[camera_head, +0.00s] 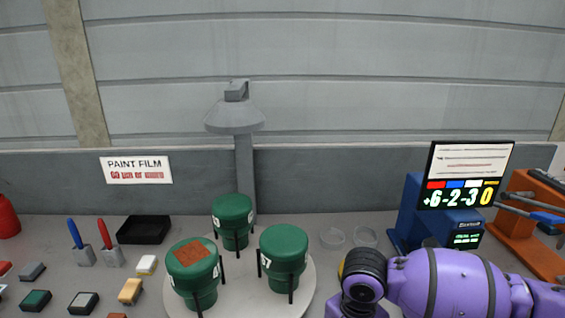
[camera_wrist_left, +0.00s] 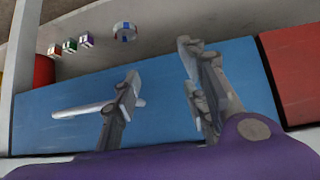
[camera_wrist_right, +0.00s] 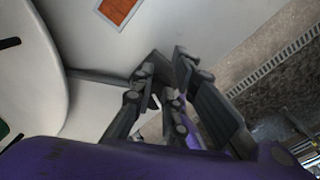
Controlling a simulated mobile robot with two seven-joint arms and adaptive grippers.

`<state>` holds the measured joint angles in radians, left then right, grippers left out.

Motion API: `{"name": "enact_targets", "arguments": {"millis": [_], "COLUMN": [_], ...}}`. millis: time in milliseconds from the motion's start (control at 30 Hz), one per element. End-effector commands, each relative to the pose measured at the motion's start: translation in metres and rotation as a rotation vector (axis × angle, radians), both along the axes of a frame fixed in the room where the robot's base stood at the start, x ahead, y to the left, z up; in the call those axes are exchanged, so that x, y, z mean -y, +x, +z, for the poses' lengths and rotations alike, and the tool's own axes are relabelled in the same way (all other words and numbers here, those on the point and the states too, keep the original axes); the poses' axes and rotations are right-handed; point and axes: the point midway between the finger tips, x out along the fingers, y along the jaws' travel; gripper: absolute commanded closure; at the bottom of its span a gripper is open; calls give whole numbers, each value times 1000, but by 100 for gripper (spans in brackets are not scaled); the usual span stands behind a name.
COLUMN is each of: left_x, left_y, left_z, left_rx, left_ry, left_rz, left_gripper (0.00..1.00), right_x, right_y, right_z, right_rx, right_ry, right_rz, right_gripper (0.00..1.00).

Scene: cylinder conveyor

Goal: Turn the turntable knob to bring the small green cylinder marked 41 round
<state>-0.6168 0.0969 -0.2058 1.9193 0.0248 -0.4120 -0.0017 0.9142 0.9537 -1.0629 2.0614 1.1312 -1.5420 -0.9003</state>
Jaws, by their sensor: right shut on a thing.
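A pale round turntable (camera_head: 236,293) carries three green cylinders. The left one (camera_head: 192,252) has a brown-orange patch on top, the back one (camera_head: 232,208) stands behind it, and the right one (camera_head: 284,244) has a partly visible label that seems to end in 7. I cannot read 41 on any of them. My right gripper (camera_wrist_right: 166,66) is shut on a dark piece beside the turntable edge, mostly hidden by the fingers; I take it for the knob. In the head view my right arm hides it.
A black tray (camera_head: 144,230), small coloured blocks (camera_head: 131,290) and two brush-like tools stand left of the turntable. Clear dishes (camera_head: 365,236) and a blue display stand (camera_head: 412,210) are at the right. A grey lamp (camera_head: 236,115) rises behind the cylinders.

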Motion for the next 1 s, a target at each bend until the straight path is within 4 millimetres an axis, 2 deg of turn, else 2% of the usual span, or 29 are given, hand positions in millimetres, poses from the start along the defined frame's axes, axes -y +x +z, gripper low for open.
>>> {"name": "enact_targets", "arguments": {"millis": [33, 500, 1000], "left_x": [0, 0, -1], "left_y": [-6, -7, -2], "left_z": [-7, -7, -2], "left_rx": [-16, -18, -4], "left_ry": [0, -1, 0], "left_rz": [1, 3, 3], "left_gripper": [60, 60, 60], "right_x": [-4, 3, 4], "right_y": [-5, -1, 3], "right_z": [-19, -17, 47], "right_rx": [-21, -21, -5], "right_ry": [9, 9, 9], "right_rz": [-5, -5, -3], "right_gripper": [100, 100, 100]}}
